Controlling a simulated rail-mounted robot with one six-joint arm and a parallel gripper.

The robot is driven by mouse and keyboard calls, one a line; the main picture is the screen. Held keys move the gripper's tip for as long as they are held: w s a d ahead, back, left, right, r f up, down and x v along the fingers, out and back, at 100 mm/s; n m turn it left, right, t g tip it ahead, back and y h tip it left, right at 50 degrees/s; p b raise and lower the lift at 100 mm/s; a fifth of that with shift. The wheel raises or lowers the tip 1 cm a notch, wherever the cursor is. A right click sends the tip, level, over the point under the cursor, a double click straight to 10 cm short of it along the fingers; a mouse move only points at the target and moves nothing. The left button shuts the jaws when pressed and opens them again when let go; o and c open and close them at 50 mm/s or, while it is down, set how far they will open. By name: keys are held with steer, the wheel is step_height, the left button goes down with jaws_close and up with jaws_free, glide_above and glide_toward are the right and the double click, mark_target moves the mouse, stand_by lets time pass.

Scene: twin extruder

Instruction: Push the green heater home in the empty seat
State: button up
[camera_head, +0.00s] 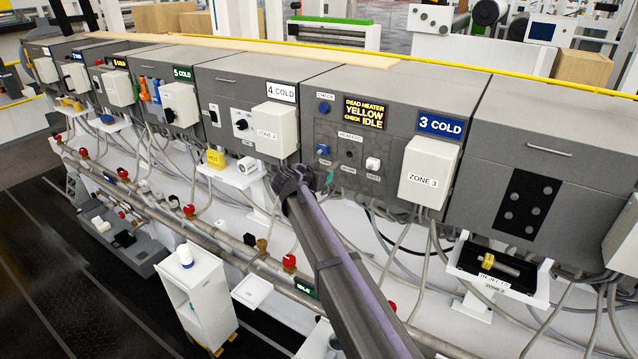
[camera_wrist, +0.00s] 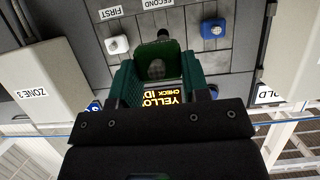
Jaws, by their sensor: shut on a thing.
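The green heater (camera_wrist: 158,60) is between the fingers of my gripper (camera_wrist: 160,80) in the wrist view, which shows the panel upside down. My gripper is shut on it. A dark round seat (camera_wrist: 163,33), the middle of the heater row, shows just beyond the heater. It also shows as a dark seat in the head view (camera_head: 348,155), between a blue heater (camera_head: 322,150) and a white heater (camera_head: 372,163). My gripper (camera_head: 326,178) is just below this row in the head view. The heater is mostly hidden there, and I cannot tell whether its tip touches the seat.
The display (camera_head: 364,112) above the row reads dead heater yellow, check idle. The white zone 3 box (camera_head: 428,172) stands out to the right, and the zone 4 box (camera_head: 274,130) to the left. Grey cables hang below. A rejects tray (camera_head: 470,262) is at lower right.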

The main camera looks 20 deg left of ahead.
mark_target(332, 167)
steer(key=shift+d, duration=0.2)
steer(key=shift+w+d, duration=0.25)
steer(key=shift+w, duration=1.15)
steer(key=shift+w+d, duration=0.2)
steer(key=shift+w, duration=1.2)
steer(key=shift+w+d, duration=0.2)
steer(key=shift+w, duration=1.2)
steer(key=shift+w+d, duration=0.25)
steer(key=shift+w, duration=1.2)
steer(key=shift+w+d, duration=0.2)
steer(key=shift+w, duration=1.2)
stand_by(0.7)
